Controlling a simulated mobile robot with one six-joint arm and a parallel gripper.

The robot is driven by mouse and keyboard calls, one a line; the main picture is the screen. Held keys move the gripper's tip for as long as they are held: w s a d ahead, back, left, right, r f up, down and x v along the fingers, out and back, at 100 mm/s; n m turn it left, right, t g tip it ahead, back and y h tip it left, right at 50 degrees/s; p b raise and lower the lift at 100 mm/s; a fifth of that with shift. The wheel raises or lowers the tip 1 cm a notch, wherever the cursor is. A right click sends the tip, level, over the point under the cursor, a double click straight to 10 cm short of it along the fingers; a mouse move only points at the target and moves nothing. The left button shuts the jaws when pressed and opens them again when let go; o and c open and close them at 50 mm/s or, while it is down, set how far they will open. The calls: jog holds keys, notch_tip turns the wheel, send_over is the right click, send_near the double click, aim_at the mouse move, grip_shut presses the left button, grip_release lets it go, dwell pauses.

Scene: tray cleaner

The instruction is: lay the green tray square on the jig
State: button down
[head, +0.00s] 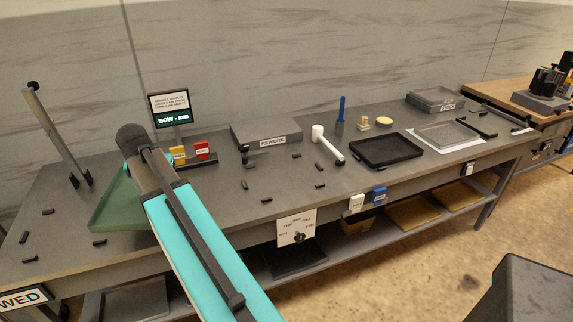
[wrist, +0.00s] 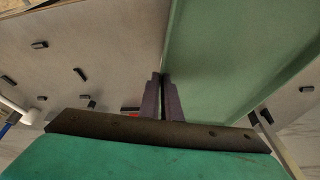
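The green tray (head: 118,207) is at the left part of the bench, partly hidden behind my arm. In the wrist view the tray (wrist: 240,55) fills the upper right, its near wall running up to my fingertips. My gripper (wrist: 161,78) has its fingers close together on the tray's rim and looks shut on it. In the head view the fingers are hidden by the arm. I cannot tell whether the tray rests on the bench or hangs just above it. Small black blocks lie around the tray (head: 99,243) and mid-bench (head: 266,200); which group marks the jig is unclear.
A grey REWORK box (head: 266,133), a white-headed tool (head: 327,144) and a black tray (head: 386,151) stand to the right. A sign stand (head: 171,108) and red and yellow blocks (head: 190,152) are behind my arm. A post (head: 55,135) leans at the far left.

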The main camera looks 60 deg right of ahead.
jog(key=s+d+m+g+p, duration=0.1)
jog(key=s+d+m, duration=0.2)
jog(key=d, duration=0.4)
jog(key=s+d+f+m+g+p, duration=0.1)
jog(key=s+d+m, duration=0.1)
jog(key=s+d, duration=0.35)
jog(key=s+d+m+g+p, duration=0.1)
jog(key=s+d+m, duration=0.15)
jog(key=d, duration=0.55)
jog(key=s+d+f+m+g, duration=0.1)
jog(key=s+d+f+m, duration=0.1)
jog(key=s+d+m, duration=0.2)
jog(key=s+d+f+m+g+p, duration=0.1)
jog(key=s+d+m, duration=0.2)
jog(key=s+d, duration=0.7)
jog(key=shift+s+d+f+m, duration=0.35)
jog(key=shift+s, duration=0.2)
jog(key=shift+w+a, duration=0.1)
jog(key=shift+f+b, duration=1.95)
jog(key=shift+f, duration=1.3)
jog(key=c, duration=1.9)
grip_release()
